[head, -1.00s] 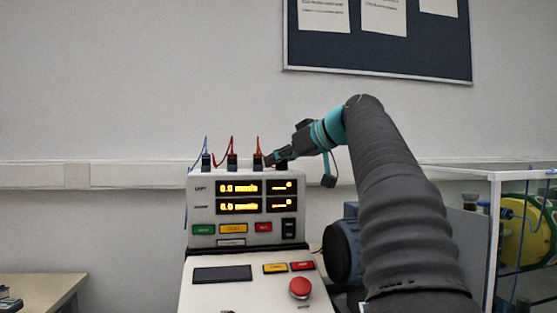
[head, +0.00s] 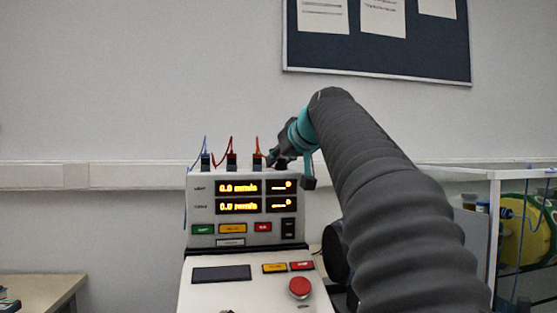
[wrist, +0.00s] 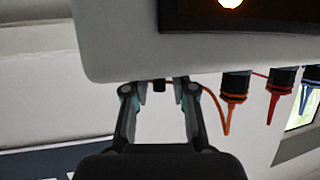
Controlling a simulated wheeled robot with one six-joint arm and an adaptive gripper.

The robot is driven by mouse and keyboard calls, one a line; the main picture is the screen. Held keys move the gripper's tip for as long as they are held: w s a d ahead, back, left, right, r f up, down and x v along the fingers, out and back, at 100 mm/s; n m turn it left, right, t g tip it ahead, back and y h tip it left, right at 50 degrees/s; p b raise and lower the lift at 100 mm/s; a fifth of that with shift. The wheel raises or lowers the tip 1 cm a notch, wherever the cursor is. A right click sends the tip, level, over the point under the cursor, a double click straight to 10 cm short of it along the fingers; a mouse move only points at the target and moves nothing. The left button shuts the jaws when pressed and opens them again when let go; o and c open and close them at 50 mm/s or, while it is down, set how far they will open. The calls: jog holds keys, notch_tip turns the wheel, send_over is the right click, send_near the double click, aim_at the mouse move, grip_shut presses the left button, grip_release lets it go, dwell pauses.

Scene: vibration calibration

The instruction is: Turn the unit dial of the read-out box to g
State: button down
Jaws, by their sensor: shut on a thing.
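The read-out box (head: 258,222) stands upright on a console, with two lit yellow displays on its front. Its underside-up view fills the top of the wrist view (wrist: 120,50). My gripper (head: 282,164) is at the right end of the box's top edge, right of the plugs. In the wrist view, my gripper's two fingertips (wrist: 160,86) are on either side of a small dark knob, which I take for the unit dial (wrist: 159,86), and are shut on it. The dial's markings are not visible, and the display text is too blurred to read surely.
Three plugs with blue, red and orange (wrist: 234,90) leads stand in the box's top, the orange one closest to my gripper. A red mushroom button (head: 300,286) is on the console (head: 215,292) below. A notice board (head: 430,55) hangs behind.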

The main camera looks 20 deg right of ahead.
jog(key=m+h+p, duration=0.1)
jog(key=m+h, duration=0.3)
jog(key=h, duration=0.1)
jog(key=shift+g, duration=0.4)
jog(key=shift+d+f+m+g+h+p, duration=0.1)
jog(key=shift+m+g+h, duration=0.45)
jog(key=shift+m+h, duration=0.3)
jog(key=shift+d+f+m+g+h+p, duration=0.15)
jog(key=shift+m+g+h, duration=0.35)
jog(key=shift+m+h, duration=0.4)
jog(key=shift+d+f+m+g+h+p, duration=0.1)
jog(key=shift+m+g+h, duration=0.45)
jog(key=shift+m+h, duration=0.3)
jog(key=c, duration=1.3)
grip_release()
jog(key=shift+o, duration=0.9)
jog(key=shift+s+d, duration=0.1)
jog(key=shift+s, duration=0.05)
jog(key=shift+r, duration=0.2)
